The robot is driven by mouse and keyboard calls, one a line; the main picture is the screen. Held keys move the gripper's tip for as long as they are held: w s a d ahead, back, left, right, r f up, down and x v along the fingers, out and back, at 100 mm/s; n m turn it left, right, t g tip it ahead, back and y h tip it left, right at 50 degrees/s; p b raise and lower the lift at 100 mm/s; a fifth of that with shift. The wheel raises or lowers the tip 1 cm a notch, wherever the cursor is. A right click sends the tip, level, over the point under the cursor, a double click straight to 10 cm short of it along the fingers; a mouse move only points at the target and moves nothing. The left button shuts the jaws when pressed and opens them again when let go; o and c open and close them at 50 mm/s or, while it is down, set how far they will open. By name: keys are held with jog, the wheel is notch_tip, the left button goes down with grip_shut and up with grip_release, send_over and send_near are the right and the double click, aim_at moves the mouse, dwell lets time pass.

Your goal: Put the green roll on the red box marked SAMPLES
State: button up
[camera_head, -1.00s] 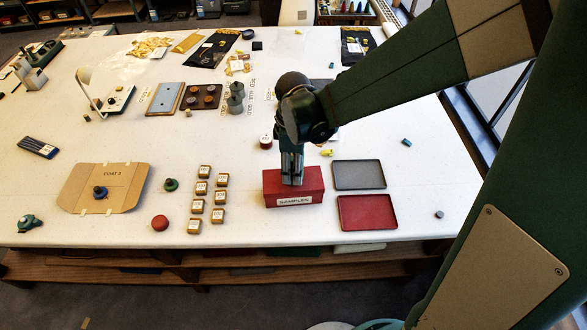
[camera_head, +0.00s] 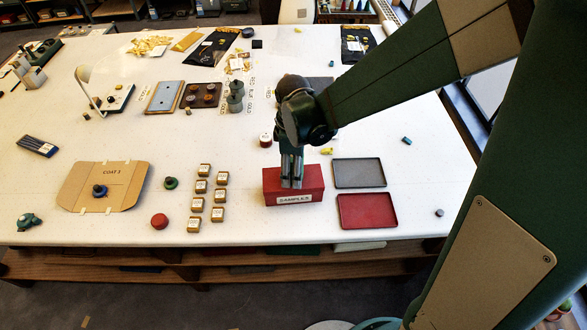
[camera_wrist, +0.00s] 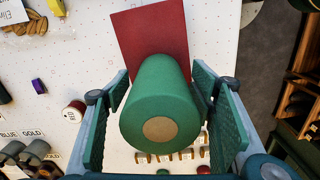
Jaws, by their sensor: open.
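The red box marked SAMPLES (camera_head: 312,186) sits near the table's front edge. Its red top also shows in the wrist view (camera_wrist: 150,35). My gripper (camera_head: 291,185) points down over the left part of the box, its fingertips close to the box top. In the wrist view the green roll (camera_wrist: 160,90) appears end-on, with a tan core, between my open fingers (camera_wrist: 163,105). The roll overlaps the red top there; I cannot tell whether it rests on the box or touches the finger pads. The head view hides most of the roll behind my gripper.
A grey tray (camera_head: 359,173) and a red tray (camera_head: 368,211) lie right of the box. Several small labelled boxes (camera_head: 219,197) stand to its left. A red and white spool (camera_head: 265,140) stands behind. The table (camera_head: 400,110) beyond the trays is mostly clear.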

jog(key=shift+r, duration=0.25)
jog(key=shift+r, duration=5.95)
jog(key=shift+d, duration=0.1)
jog(key=s+d+r+m+t, duration=0.3)
jog(key=s+d+r+m, duration=0.1)
jog(key=s+d+m, duration=0.3)
jog(key=s+d+r+m+t, duration=0.4)
jog(key=s+d+m, duration=0.3)
jog(key=d, duration=0.5)
jog(key=shift+d+r+m, duration=0.2)
jog(key=shift+d+m, duration=0.1)
jog(key=shift+m, duration=0.8)
jog(key=shift+s, duration=0.1)
